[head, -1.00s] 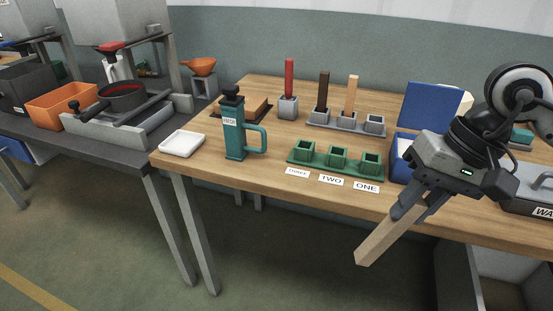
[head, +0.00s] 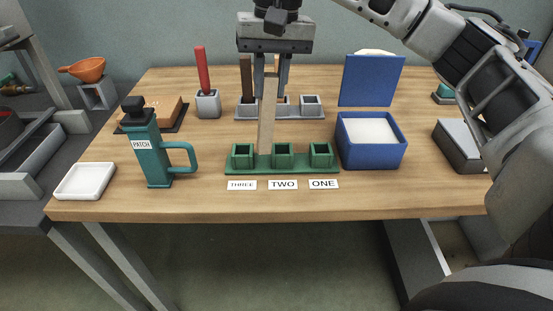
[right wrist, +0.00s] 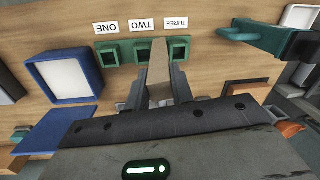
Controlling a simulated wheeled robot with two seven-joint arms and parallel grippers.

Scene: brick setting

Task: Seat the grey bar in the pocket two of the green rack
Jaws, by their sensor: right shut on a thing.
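My right gripper (head: 270,92) points down over the table, shut on a bar (head: 266,125) that looks light tan rather than grey. The bar stands nearly upright, slightly tilted. Its lower end is at the green rack (head: 232,171), between pocket two (head: 283,155) and pocket three (head: 243,156) in the head view. In the right wrist view the bar (right wrist: 159,75) also ends between those two pockets, nearer pocket two. I cannot tell whether it touches the rack. All the green pockets look empty. My left gripper is not in view.
Behind stands a grey rack (head: 311,113) with a dark brown bar (head: 247,80), partly hidden by my gripper. A red bar (head: 201,68) stands in a grey block. A blue box (head: 371,153) is right of the green rack; a teal bottle (head: 151,160) and white dish (head: 85,181) are left.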

